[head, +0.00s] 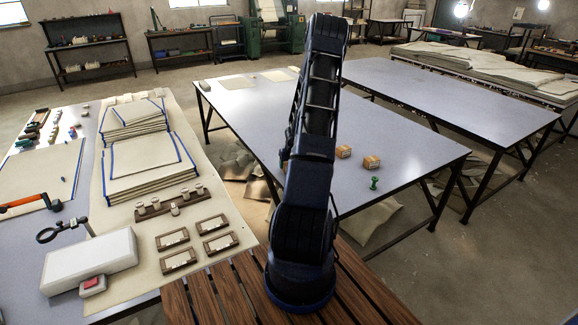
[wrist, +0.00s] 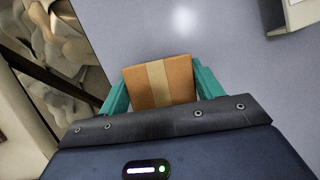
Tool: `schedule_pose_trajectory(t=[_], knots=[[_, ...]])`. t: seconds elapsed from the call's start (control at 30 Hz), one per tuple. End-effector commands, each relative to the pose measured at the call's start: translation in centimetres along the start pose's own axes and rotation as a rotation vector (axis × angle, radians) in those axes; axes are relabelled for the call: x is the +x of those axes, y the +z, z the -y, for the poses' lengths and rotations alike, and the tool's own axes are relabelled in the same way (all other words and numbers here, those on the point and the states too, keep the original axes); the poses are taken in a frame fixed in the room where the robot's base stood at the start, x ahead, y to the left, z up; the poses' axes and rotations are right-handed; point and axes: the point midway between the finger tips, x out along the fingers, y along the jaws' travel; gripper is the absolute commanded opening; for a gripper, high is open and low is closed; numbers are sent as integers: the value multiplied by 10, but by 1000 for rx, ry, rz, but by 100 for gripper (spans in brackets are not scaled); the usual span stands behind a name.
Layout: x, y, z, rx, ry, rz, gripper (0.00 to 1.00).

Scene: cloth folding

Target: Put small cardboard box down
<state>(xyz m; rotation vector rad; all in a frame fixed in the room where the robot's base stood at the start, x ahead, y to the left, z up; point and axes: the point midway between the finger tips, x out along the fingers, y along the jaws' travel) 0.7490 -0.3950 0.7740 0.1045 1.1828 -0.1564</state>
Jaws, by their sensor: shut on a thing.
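A small brown cardboard box (wrist: 178,78) with a paler strip of tape down its middle sits between the teal fingers of my gripper (wrist: 160,84) in the wrist view. The fingers are shut on its two sides. The blue-grey table top shows around and beyond the box. I cannot tell how far the box is from the surface. Two small cardboard boxes stand on the middle table there, one further back (head: 343,151) and one nearer (head: 371,162).
A green stamp-like object (head: 374,183) stands near the boxes on the middle table (head: 420,150). Its right half is largely clear. The left table holds stacked cloths (head: 140,165), small frames and a white case (head: 90,262). A pale object (wrist: 298,14) shows at the wrist view's upper right.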

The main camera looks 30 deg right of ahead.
Motion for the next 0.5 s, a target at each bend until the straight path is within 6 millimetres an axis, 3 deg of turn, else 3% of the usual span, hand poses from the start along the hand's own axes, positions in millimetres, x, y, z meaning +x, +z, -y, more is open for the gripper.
schedule_pose_trajectory(t=[0.5], knots=[[-34, 15, -1, -3, -1, 6, 32]])
